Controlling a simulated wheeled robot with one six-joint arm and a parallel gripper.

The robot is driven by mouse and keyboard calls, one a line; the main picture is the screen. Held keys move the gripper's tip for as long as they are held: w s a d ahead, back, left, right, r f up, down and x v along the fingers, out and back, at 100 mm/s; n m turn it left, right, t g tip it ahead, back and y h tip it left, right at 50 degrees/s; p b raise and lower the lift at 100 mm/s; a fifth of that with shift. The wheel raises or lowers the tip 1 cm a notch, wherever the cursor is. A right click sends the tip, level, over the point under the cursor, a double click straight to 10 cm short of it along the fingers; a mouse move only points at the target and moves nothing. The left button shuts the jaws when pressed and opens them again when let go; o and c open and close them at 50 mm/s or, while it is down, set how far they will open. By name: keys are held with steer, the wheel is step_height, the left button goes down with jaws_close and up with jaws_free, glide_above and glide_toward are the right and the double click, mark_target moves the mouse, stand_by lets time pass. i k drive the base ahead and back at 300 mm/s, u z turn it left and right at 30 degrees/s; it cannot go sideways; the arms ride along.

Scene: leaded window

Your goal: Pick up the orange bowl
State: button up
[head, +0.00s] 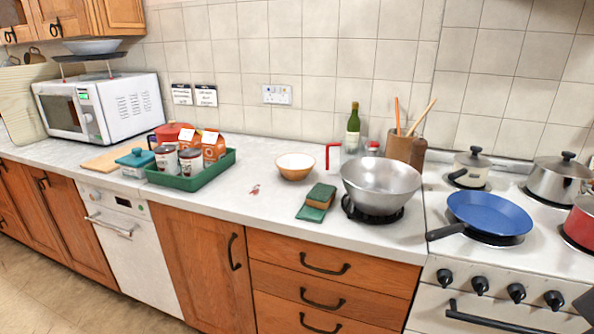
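The orange bowl (295,172) stands upright on the white countertop, near the middle of the head view. Its outside is orange and its inside is pale. It looks empty, and nothing touches it. My gripper is not in view.
A green tray (222,172) with cartons and jars stands left of the bowl. Sponges (318,200) and a large metal bowl (381,184) stand to its right. A bottle (353,128) and a utensil holder (406,149) are behind. The counter (245,205) in front of the bowl is mostly clear.

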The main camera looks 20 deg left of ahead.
mark_target(295, 167)
steer(key=k, duration=0.6)
steer(key=u, duration=0.55)
steer(key=i, duration=0.5)
steer(key=u, duration=0.6)
steer(key=i, duration=1.45)
steer(key=z, duration=0.55)
